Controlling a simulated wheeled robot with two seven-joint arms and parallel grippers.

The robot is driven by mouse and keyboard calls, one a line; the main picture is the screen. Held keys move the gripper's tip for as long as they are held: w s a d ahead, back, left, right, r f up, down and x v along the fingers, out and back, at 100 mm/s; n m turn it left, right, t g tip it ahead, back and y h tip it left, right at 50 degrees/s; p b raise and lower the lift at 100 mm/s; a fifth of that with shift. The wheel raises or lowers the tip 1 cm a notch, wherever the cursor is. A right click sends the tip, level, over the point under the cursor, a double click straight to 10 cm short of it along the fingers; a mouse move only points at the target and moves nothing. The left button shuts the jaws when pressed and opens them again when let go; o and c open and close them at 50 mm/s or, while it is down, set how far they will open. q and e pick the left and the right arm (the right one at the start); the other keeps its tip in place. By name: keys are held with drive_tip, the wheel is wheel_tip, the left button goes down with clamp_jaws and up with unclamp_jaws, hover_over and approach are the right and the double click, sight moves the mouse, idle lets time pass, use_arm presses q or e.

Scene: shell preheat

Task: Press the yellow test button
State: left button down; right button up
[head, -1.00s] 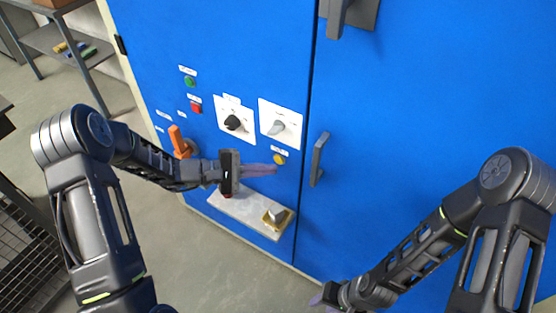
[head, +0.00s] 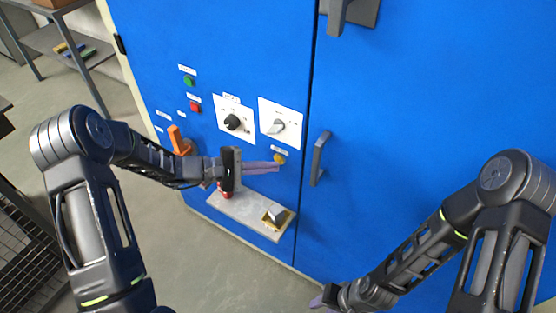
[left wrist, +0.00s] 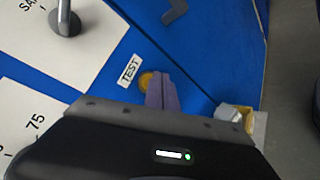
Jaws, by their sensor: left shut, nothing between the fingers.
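The yellow test button (head: 279,158) sits on the blue cabinet door below the right white dial plate. In the left wrist view the button (left wrist: 146,81) shows beside a label reading TEST. My left gripper (head: 278,167) is shut and empty, its purple fingers pointing right with the tips just below the button. In the left wrist view the fingers (left wrist: 161,92) overlap the button's right edge; I cannot tell whether they touch it. My right gripper (head: 318,300) is at the bottom, partly hidden, away from the cabinet controls.
Near the button are a black knob (head: 233,122), a grey knob (head: 276,127), green (head: 189,81) and red (head: 195,107) buttons, an orange handle (head: 177,139) and a door handle (head: 320,158). A grey ledge (head: 245,211) juts out below.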

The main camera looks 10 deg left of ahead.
use_arm(q)
drive_tip(key=shift+w+d+b, duration=0.15)
drive_tip(key=shift+w+b, duration=0.2)
drive_tip(key=shift+w, duration=0.05)
idle(0.4)
drive_tip(key=shift+s, duration=0.1)
drive_tip(key=shift+s+a, duration=0.3)
drive_tip(key=shift+s, duration=0.4)
drive_tip(key=shift+s, duration=0.1)
drive_tip(key=s, duration=0.1)
drive_tip(key=s+a, duration=0.1)
drive_tip(key=s, duration=0.2)
drive_tip(key=shift+s+a, duration=0.2)
drive_tip(key=shift+a, duration=0.2)
idle(0.8)
